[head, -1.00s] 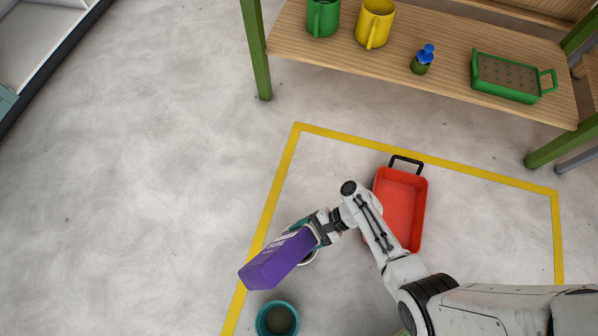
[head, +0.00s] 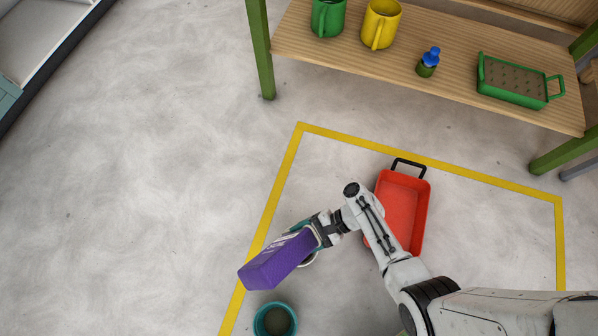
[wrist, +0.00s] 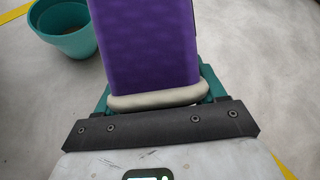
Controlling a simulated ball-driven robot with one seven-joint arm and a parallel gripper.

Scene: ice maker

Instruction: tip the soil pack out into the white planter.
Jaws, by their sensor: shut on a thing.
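My gripper (head: 314,236) is shut on the purple soil pack (head: 276,262). The pack is held off to the lower left of the gripper, tilted in the head view. In the wrist view the pack (wrist: 146,42) rises between the teal fingers of my gripper (wrist: 158,92), with its far end out of frame.
A teal pot (head: 275,320) with dark contents stands on the floor below the pack. A red tray (head: 404,212) with a black handle lies right of my arm. A wooden shelf (head: 400,65) holds mugs, a blue-topped bottle and a green tray. The floor at left is clear.

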